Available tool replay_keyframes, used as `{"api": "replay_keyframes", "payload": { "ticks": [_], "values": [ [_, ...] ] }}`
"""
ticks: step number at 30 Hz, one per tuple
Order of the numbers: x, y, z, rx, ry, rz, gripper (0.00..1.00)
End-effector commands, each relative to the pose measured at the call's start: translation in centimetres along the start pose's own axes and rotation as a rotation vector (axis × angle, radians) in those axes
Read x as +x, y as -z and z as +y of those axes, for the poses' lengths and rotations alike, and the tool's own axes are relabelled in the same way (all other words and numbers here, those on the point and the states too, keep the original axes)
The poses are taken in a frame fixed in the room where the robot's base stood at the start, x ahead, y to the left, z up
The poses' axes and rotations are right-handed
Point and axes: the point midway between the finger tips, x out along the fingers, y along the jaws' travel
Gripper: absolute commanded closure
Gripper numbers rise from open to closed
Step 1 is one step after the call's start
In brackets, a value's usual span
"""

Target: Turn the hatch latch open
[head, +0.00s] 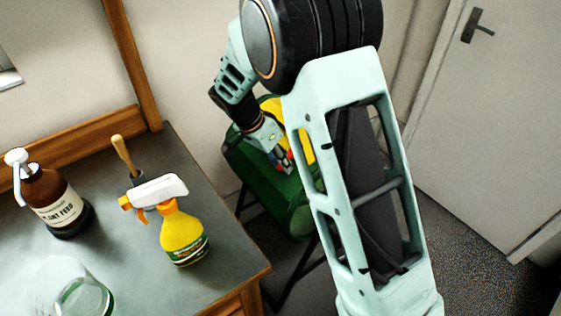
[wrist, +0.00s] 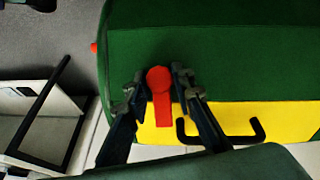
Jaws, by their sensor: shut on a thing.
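The hatch latch (wrist: 162,105) is a red lever with a round head. In the wrist view its head lies over the green drum (wrist: 215,55) and its arm points down the picture onto the yellow hatch (wrist: 232,118). A black bar handle (wrist: 222,136) sits on the hatch, right of the latch. My gripper (wrist: 158,82) has one finger on each side of the latch's head and is shut on it. In the head view my gripper (head: 286,160) is at the drum (head: 291,215), and my arm hides part of the drum and hatch.
A grey-topped table (head: 130,245) stands at left with a yellow spray bottle (head: 184,235), a brown pump bottle (head: 48,196), a wooden-handled tool (head: 124,158) and a clear jar (head: 72,295). A white door (head: 500,120) is at right. Speckled floor (head: 465,270) is clear there.

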Motion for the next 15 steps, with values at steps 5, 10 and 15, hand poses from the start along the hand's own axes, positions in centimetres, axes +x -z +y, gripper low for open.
{"api": "replay_keyframes", "payload": {
  "ticks": [5,10,15],
  "values": [
    [-0.13,0.00,-0.11,-0.106,-0.044,-0.001,1.00],
    [-0.18,-0.02,-0.24,-0.248,-0.101,-0.002,1.00],
    [-0.15,-0.01,-0.33,-0.399,-0.162,-0.002,1.00]
  ]
}}
